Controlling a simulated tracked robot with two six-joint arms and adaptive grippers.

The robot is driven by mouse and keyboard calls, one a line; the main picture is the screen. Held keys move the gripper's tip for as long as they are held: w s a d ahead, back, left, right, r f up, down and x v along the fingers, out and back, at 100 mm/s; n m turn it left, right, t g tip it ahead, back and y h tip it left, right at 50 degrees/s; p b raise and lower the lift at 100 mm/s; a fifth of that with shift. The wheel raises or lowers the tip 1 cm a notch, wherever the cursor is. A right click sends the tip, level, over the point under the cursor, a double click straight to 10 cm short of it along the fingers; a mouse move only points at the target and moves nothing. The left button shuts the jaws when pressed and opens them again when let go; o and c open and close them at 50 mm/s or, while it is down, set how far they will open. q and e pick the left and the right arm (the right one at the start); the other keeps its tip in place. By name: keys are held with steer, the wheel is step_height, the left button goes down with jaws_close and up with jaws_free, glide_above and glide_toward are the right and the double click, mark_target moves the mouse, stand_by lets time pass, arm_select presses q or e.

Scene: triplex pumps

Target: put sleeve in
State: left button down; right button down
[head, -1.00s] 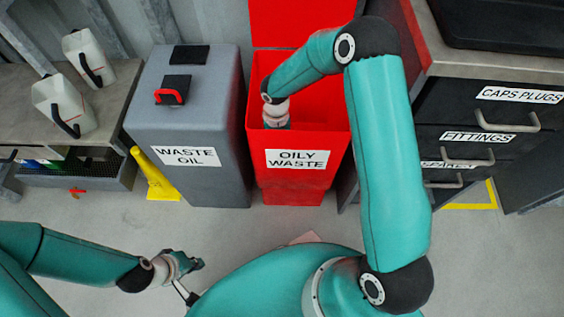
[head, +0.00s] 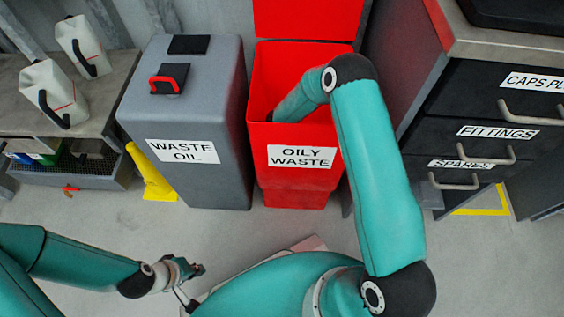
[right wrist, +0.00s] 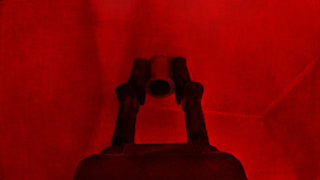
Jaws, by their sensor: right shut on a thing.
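The red oily waste bin (head: 259,130) stands with its lid up at the centre of the head view. My right arm reaches down into it, so the bin wall hides my right gripper in that view. In the right wrist view my right gripper (right wrist: 160,84) is shut on the sleeve (right wrist: 160,72), a short hollow cylinder with its dark open end facing the camera. Red bin walls surround it there. My left gripper (head: 194,284) is low at the left in the head view, its fingers apart and nothing seen between them.
A grey waste oil bin (head: 190,110) stands left of the red bin. A drawer cabinet (head: 480,100) stands close on the right. A bench (head: 113,92) with white jugs (head: 50,92) is at the left. A yellow object (head: 150,176) stands beside the grey bin.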

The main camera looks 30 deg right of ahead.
steer(key=c, duration=0.9)
jaws_free()
step_height(320, 180, up, 12)
steer(key=p, duration=0.5)
steer(key=shift+r, duration=0.15)
